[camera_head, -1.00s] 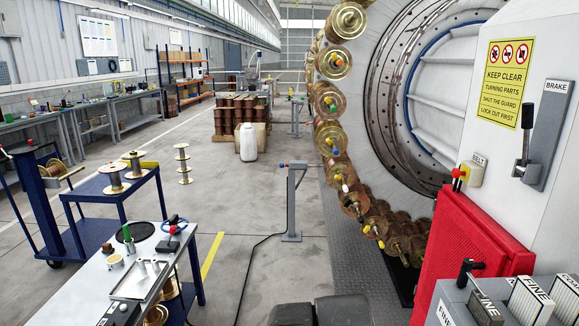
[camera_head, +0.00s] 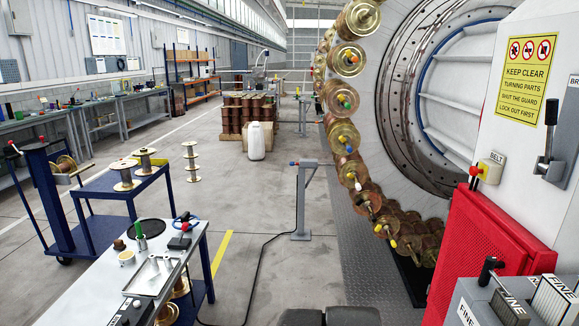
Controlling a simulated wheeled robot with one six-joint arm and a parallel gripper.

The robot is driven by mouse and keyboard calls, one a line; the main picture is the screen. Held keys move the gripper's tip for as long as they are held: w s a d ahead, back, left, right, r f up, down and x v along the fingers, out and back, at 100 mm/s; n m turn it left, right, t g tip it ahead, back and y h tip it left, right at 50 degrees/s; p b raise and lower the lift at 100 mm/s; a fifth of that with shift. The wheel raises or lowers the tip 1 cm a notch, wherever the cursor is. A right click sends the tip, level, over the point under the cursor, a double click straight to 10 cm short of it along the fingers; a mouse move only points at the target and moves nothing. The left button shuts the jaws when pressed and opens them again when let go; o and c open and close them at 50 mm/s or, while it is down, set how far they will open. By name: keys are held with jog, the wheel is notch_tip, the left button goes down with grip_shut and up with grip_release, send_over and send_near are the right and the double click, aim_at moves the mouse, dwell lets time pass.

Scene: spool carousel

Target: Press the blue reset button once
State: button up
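I cannot make out a blue reset button with certainty in the head view. A grey post (camera_head: 301,205) stands on the floor in the middle, with a short arm on top. A small tip with red and blue on it (camera_head: 294,163) shows at the left end of that arm, too small to tell what it is. A dark box with a red knob (camera_head: 181,242) and a blue coil (camera_head: 185,218) lie on the near workbench (camera_head: 75,292).
The large wheel with copper spools (camera_head: 343,138) fills the right, beside the red guard (camera_head: 480,250) and a white panel with a belt switch (camera_head: 490,170). A blue cart (camera_head: 100,192) stands at left. A black cable (camera_head: 254,270) crosses the floor. The middle aisle is open.

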grip_shut()
dwell(1.2)
